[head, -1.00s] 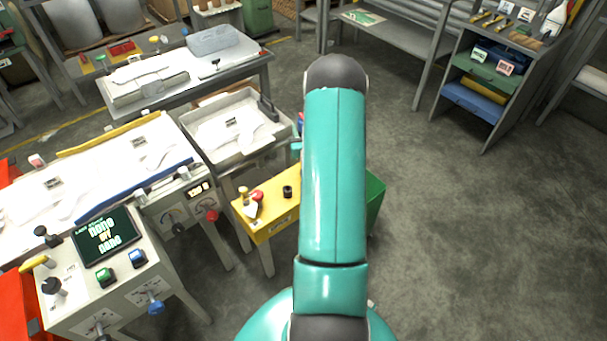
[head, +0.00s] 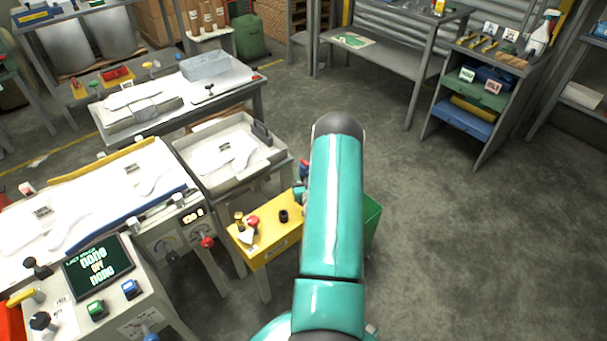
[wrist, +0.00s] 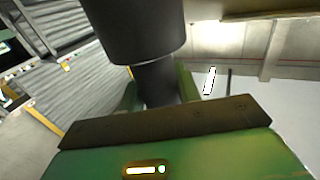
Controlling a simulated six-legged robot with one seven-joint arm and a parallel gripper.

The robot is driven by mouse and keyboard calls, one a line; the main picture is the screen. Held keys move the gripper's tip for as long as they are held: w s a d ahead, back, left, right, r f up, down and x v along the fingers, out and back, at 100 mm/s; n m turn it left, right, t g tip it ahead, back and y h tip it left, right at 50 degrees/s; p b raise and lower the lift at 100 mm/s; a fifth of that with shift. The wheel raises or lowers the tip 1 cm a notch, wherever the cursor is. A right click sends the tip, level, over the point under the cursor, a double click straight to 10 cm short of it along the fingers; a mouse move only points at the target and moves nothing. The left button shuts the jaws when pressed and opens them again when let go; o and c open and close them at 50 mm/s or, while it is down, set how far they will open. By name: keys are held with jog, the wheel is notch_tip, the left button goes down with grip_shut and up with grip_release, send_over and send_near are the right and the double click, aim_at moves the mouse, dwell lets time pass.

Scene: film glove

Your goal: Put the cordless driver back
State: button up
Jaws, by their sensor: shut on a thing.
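In the wrist view my gripper (wrist: 160,88) is shut on a dark, rounded body with a narrower neck, which I take to be the cordless driver (wrist: 135,32). The neck sits between the two green fingers, and the wider part fills the top of the view. In the head view my arm hides the gripper. A small red, blue and teal piece (head: 302,174) shows at the arm's left edge; I cannot tell whether it is part of the driver. The yellow stand (head: 267,249) is left of my arm, with a small black cup (head: 284,215) on top.
A red-topped piece (head: 253,222) is also on the yellow stand. A green bin (head: 371,222) stands behind my arm. A grey tray table (head: 190,176) and a control panel (head: 99,262) lie left. A shelf unit (head: 480,101) stands back right. The right floor is clear.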

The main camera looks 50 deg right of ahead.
jog(key=o, duration=1)
jog(key=shift+f, duration=0.1)
